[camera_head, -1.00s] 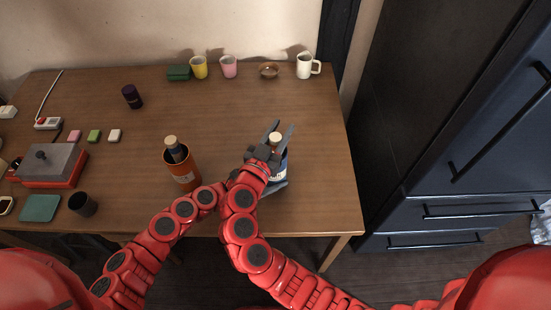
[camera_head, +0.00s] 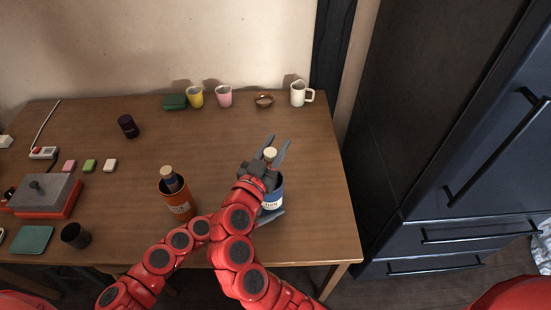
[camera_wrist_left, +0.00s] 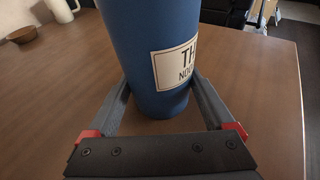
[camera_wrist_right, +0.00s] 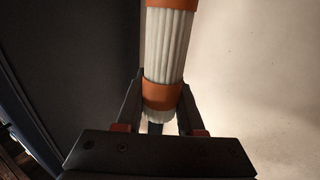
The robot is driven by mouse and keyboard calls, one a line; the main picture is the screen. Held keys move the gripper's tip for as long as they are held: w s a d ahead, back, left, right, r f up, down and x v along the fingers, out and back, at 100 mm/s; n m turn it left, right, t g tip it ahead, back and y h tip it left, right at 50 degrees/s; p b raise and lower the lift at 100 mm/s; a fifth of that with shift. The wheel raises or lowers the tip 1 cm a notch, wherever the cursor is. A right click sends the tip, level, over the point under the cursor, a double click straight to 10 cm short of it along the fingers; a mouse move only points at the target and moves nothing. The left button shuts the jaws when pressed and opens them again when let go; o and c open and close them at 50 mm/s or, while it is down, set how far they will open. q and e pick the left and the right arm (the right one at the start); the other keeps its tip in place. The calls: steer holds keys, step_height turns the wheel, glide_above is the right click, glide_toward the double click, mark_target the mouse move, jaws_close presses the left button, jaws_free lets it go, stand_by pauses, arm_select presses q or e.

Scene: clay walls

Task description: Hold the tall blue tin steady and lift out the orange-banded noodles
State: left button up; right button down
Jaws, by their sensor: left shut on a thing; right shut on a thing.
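The blue tin (camera_head: 274,193) stands upright on the table near its front edge, its pale label facing me. My left gripper (camera_wrist_left: 158,92) is shut around the tin's lower part; the tin (camera_wrist_left: 150,40) fills the middle of the left wrist view. My right gripper (camera_head: 278,146) is above the tin, shut on the orange-banded noodles (camera_head: 270,153). In the right wrist view, the noodles (camera_wrist_right: 170,45) are a pale upright bundle with orange bands, gripped at the lower visible band. Their lower end is hidden behind my right gripper in the head view.
An orange tin (camera_head: 178,207) with another bundle (camera_head: 169,176) stands to the left. A dark cup (camera_head: 76,236) and a red-and-grey box (camera_head: 45,193) are farther left. Cups and a white mug (camera_head: 298,94) line the back. The table's middle is clear.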

step_height(320, 180, up, 13)
arm_select(q)
steer(key=o, duration=0.7)
steer(key=shift+a, duration=0.1)
steer(key=v, duration=1)
steer(key=shift+s+a+r, duration=0.2)
steer(key=shift+s+a, duration=0.05)
steer(key=shift+s+a+r, duration=0.15)
steer(key=shift+s+a, duration=0.2)
steer(key=shift+a, duration=0.05)
arm_select(e)
steer(key=shift+f, duration=0.1)
